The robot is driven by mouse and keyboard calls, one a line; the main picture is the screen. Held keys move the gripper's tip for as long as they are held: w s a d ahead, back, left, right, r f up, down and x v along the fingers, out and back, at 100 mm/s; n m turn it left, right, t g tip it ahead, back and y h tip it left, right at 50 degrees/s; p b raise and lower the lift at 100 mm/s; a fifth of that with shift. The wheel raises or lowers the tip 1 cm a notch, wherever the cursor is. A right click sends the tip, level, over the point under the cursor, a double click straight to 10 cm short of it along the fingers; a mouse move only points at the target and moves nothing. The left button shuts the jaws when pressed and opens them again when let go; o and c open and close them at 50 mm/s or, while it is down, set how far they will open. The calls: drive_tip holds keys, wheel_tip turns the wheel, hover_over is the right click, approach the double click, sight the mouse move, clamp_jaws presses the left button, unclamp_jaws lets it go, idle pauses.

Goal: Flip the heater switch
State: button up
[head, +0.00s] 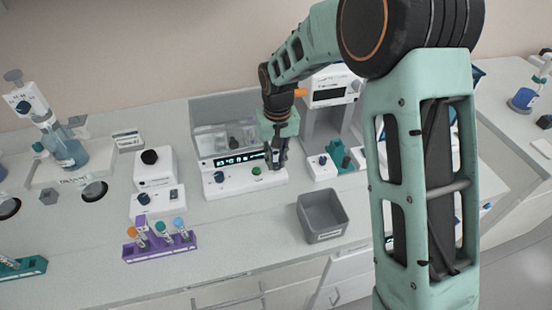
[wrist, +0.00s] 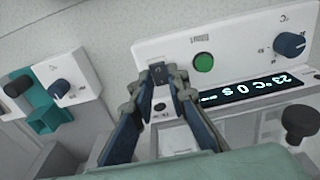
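The heater (head: 233,187) is a white unit on the bench with a lit display (wrist: 262,89) that reads 23°C and 0 S. A green button (wrist: 204,63) and a dark blue knob (wrist: 291,44) are on its panel. A small dark switch (wrist: 158,72) is on the same panel, left of the green button in the wrist view. My gripper (wrist: 160,80) is over this end of the panel, its fingers apart with the switch between the tips. Whether they touch it is unclear. In the head view my gripper (head: 277,162) hides the switch.
A grey bin (head: 322,216) stands in front of the heater. A white box with a black knob (head: 155,168) is to its left, and a purple tube rack (head: 160,247) is front left. A small white unit with a blue knob (head: 321,166) is close on the right.

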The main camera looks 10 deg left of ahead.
sight(277, 168)
drive_tip(key=o, duration=0.4)
drive_tip(key=shift+o, duration=0.2)
wheel_tip(277, 168, up, 12)
drive_tip(key=shift+s+d, duration=0.2)
drive_tip(key=shift+s, duration=0.15)
